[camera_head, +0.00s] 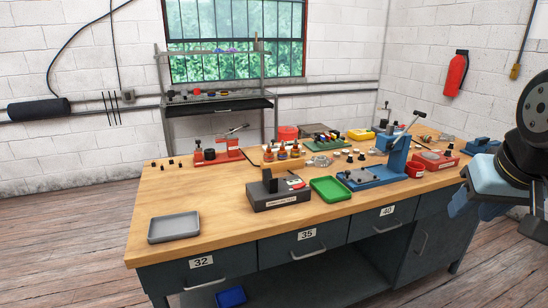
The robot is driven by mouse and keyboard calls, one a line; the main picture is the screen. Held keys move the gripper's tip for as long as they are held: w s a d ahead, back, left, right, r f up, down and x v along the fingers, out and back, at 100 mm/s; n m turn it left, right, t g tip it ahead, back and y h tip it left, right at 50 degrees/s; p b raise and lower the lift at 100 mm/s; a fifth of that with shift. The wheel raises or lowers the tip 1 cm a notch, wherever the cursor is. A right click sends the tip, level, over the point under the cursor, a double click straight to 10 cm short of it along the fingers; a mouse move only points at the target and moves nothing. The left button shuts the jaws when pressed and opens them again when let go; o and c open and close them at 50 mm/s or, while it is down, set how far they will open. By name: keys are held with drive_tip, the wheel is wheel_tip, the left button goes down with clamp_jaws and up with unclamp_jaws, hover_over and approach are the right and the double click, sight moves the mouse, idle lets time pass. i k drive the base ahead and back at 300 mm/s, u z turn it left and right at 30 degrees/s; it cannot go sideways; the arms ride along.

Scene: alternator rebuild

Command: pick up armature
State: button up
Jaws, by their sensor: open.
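I cannot single out the armature with certainty in the head view. A dark grey block with a label (282,194) stands near the front middle of the bench, with an upright black piece (268,180) on it. A silvery round part (320,161) lies farther back, too small to identify. My gripper (474,208) shows at the right edge, beyond the bench's right front edge. Its blue fingers are apart and nothing shows between them. It is well away from the parts in the middle of the bench.
The wooden bench (222,219) carries a grey tray (174,227), a green tray (329,189), a blue press (397,160), a red fixture (219,157) and a bottle rack (284,155). The front left bench top is mostly clear. A shelf stands behind; a fire extinguisher (456,73) hangs on the wall.

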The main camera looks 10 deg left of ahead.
sight(282, 154)
drive_tip(key=u, duration=0.1)
drive_tip(key=i, duration=1)
drive_tip(key=z, duration=0.1)
